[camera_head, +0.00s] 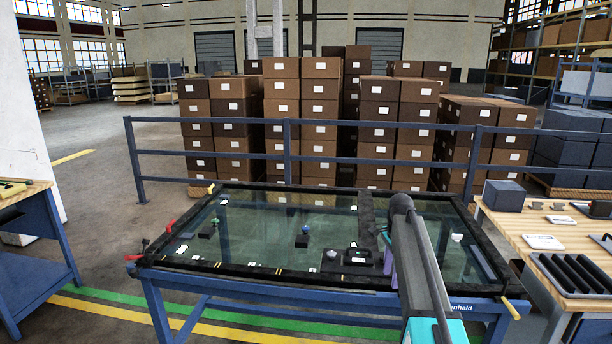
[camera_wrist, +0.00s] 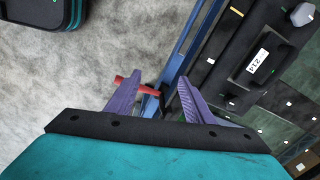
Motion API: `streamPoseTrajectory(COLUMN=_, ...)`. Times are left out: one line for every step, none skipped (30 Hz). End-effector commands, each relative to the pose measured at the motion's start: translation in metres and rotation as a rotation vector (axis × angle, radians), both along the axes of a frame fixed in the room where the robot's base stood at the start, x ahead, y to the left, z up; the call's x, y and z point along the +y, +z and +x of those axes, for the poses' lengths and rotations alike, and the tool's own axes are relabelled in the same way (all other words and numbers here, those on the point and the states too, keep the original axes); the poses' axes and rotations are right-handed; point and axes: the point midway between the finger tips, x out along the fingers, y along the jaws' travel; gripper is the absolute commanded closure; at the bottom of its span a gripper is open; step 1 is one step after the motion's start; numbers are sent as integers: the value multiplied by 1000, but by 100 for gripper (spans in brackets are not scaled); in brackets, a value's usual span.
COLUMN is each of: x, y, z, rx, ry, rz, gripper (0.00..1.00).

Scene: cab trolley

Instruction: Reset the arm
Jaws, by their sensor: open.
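My gripper shows in the wrist view (camera_wrist: 159,78) with its two purple fingers apart. A red handle (camera_wrist: 136,86) appears between and behind the fingers, near a blue trolley rail; I cannot tell how far away it is. In the head view my arm rises from the lower right, bends over the right half of the glass panel (camera_head: 270,225), and hides most of the gripper. Only a bit of purple and teal shows left of the arm. A black device (camera_head: 360,257) with a white label lies on the panel's front part; it also shows in the wrist view (camera_wrist: 272,58).
The panel rests on a blue trolley (camera_head: 160,310) with red handles (camera_head: 170,226) at its left. A wooden bench (camera_head: 560,240) with trays and a grey box (camera_head: 504,195) stands close on the right. A blue railing (camera_head: 287,150) and stacked cartons are behind.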

Motion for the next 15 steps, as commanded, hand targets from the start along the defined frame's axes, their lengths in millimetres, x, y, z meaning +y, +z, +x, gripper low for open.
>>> streamPoseTrajectory(x=6, y=-14, z=-12, rx=2, ry=41, rz=1, gripper=52)
streamPoseTrajectory(x=8, y=-22, z=-17, rx=3, ry=70, rz=0, gripper=52)
streamPoseTrajectory(x=12, y=-32, z=-23, rx=2, ry=109, rz=1, gripper=52)
streamPoseTrajectory(x=15, y=-40, z=-28, rx=2, ry=139, rz=1, gripper=52)
streamPoseTrajectory(x=18, y=-47, z=-33, rx=3, ry=168, rz=0, gripper=52)
streamPoseTrajectory(x=22, y=-56, z=-39, rx=2, ry=208, rz=0, gripper=52)
streamPoseTrajectory(x=25, y=-63, z=-44, rx=1, ry=237, rz=0, gripper=52)
streamPoseTrajectory(x=27, y=-71, z=-50, rx=2, ry=266, rz=0, gripper=52)
streamPoseTrajectory(x=31, y=-80, z=-56, rx=2, ry=306, rz=0, gripper=52)
streamPoseTrajectory(x=33, y=-86, z=-61, rx=1, ry=335, rz=-1, gripper=52)
streamPoseTrajectory(x=36, y=-93, z=-67, rx=2, ry=364, rz=0, gripper=52)
streamPoseTrajectory(x=39, y=-102, z=-74, rx=2, ry=403, rz=0, gripper=52)
streamPoseTrajectory(x=42, y=-108, z=-79, rx=1, ry=432, rz=-1, gripper=52)
streamPoseTrajectory(x=44, y=-115, z=-85, rx=1, ry=462, rz=-1, gripper=52)
streamPoseTrajectory(x=48, y=-123, z=-92, rx=1, ry=501, rz=0, gripper=52)
